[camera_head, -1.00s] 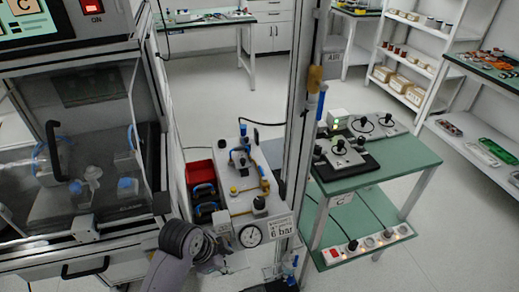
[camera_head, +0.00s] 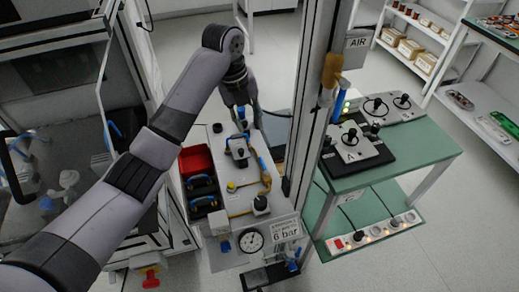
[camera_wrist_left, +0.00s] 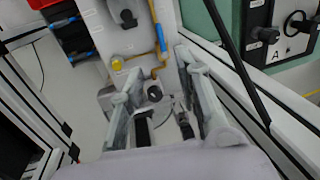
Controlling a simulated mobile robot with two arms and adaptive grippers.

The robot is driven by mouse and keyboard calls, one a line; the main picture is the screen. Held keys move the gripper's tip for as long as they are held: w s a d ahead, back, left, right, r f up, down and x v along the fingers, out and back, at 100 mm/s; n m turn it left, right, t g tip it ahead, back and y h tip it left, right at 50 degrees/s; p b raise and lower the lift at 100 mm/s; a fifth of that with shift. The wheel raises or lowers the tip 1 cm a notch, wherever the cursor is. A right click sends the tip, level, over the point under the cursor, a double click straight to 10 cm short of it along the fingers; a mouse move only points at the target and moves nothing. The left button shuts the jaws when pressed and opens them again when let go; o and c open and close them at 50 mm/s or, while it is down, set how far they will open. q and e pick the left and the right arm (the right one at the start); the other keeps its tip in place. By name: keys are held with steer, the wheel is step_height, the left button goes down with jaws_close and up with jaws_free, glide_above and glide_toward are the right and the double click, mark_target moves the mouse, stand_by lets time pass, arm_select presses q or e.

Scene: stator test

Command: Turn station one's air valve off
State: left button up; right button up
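A brass fitting (camera_head: 331,68) with a blue lever (camera_head: 339,103) hanging down is on the upright post, beside the AIR sign (camera_head: 358,42). A second blue lever (camera_head: 262,164) lies along the brass pipe on the white board; it also shows in the wrist view (camera_wrist_left: 160,37). I cannot tell from labels which is station one's valve. My left gripper (camera_head: 243,116) is over the far end of the board, left of the post and apart from the post lever. In the wrist view its fingers (camera_wrist_left: 163,112) are spread with nothing between them. My right gripper is not in view.
The board carries a round gauge (camera_head: 251,241) and a "6 bar" sign (camera_head: 286,231). Red and black bins (camera_head: 196,160) stand left of it. The post rises between the board and the green table (camera_head: 400,158). A glazed cabinet is at the left.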

mark_target(261, 161)
arm_select(q)
steer(key=d+f, duration=0.1)
steer(key=f, duration=0.4)
steer(key=d+f, duration=0.1)
steer(key=f, duration=0.4)
steer(key=d+f, duration=0.1)
steer(key=f, duration=0.5)
steer(key=shift+w, duration=0.3)
steer(key=shift+c, duration=0.2)
jaws_close()
steer(key=shift+p, duration=0.3)
